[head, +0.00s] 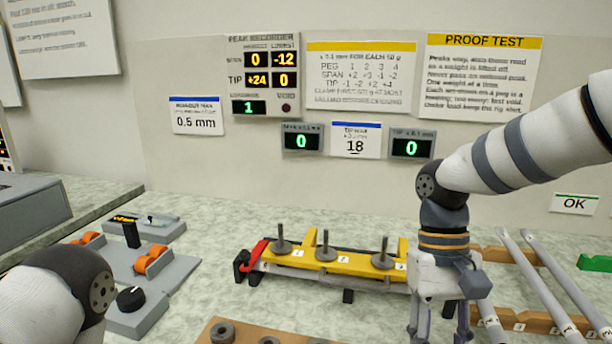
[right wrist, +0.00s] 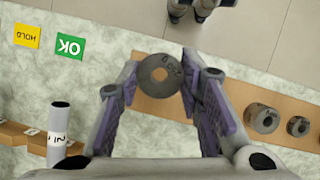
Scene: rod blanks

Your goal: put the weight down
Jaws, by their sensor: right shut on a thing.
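The weight (right wrist: 153,88), a dark grey ring with a centre hole and a marking on its face, sits between the fingertips of my right gripper (right wrist: 160,77). The gripper is shut on it. In the right wrist view it overlaps the far end of a tan board (right wrist: 222,103); I cannot tell whether it touches the board. In the head view my right gripper (head: 440,330) points down right of the yellow fixture (head: 310,262), its fingertips near or past the bottom edge and the weight not visible. My left arm shows at lower left, its gripper out of view.
Several weights stand on the board, among them a larger (right wrist: 262,118) and a smaller one (right wrist: 298,126). The fixture has three upright pegs (head: 326,250). Rods (head: 540,280) lie on wooden racks at right. Two small displays (head: 302,141) (head: 411,146) read 0.

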